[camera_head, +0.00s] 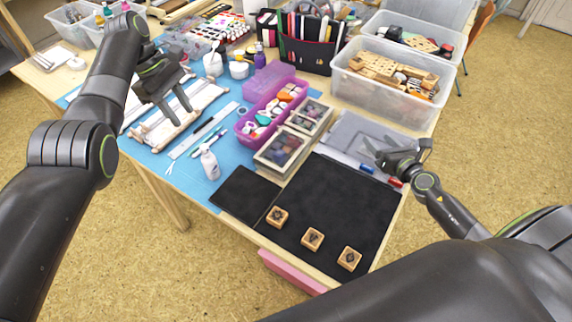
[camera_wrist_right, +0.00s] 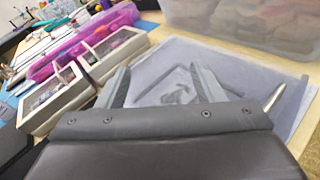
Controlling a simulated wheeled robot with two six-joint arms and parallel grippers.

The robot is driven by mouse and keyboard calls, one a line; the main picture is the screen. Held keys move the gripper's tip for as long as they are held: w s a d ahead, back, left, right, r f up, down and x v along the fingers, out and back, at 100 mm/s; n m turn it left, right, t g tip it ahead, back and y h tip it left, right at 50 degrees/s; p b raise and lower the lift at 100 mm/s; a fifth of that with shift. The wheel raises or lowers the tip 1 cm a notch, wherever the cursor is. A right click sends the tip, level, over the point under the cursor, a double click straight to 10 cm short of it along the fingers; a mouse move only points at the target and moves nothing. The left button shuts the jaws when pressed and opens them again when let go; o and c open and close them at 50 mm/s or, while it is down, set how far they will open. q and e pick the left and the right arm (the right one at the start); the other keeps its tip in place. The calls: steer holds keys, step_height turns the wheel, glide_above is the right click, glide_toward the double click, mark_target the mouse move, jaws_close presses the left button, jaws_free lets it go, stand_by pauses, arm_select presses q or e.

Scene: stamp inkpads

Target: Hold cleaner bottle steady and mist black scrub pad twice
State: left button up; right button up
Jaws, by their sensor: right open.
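A small white spray bottle (camera_head: 209,162) stands upright on the blue mat, just behind the black scrub pad (camera_head: 245,194), which lies flat near the table's front edge. My left gripper (camera_head: 184,115) is open and empty, its two fingers apart and pointing down above the white rolls, up and left of the bottle. My right gripper (camera_head: 402,152) is over the table's right side, beyond the large black mat and well away from the bottle. Its fingers show apart in the right wrist view (camera_wrist_right: 160,72), with nothing between them.
Three wooden stamps (camera_head: 312,238) sit on the large black mat (camera_head: 335,200). Boxes with clear lids (camera_head: 280,152) and a purple bin (camera_head: 268,110) stand behind the pad. A clear tub of wooden blocks (camera_head: 350,80) is at the back right. Markers (camera_head: 366,168) lie near my right gripper.

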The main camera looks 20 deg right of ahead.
steer(key=w+a+r+n+g+y, duration=0.2)
steer(key=a+n+y, duration=0.45)
steer(key=a, duration=1.35)
steer(key=n+g+y, duration=0.4)
steer(key=n, duration=0.1)
glide_toward(215, 164)
steer(key=shift+h, duration=0.35)
steer(key=x, duration=1)
steer(key=shift+w+a, duration=0.25)
steer(key=shift+a, duration=0.05)
steer(key=shift+r, duration=0.1)
steer(key=c, duration=1.1)
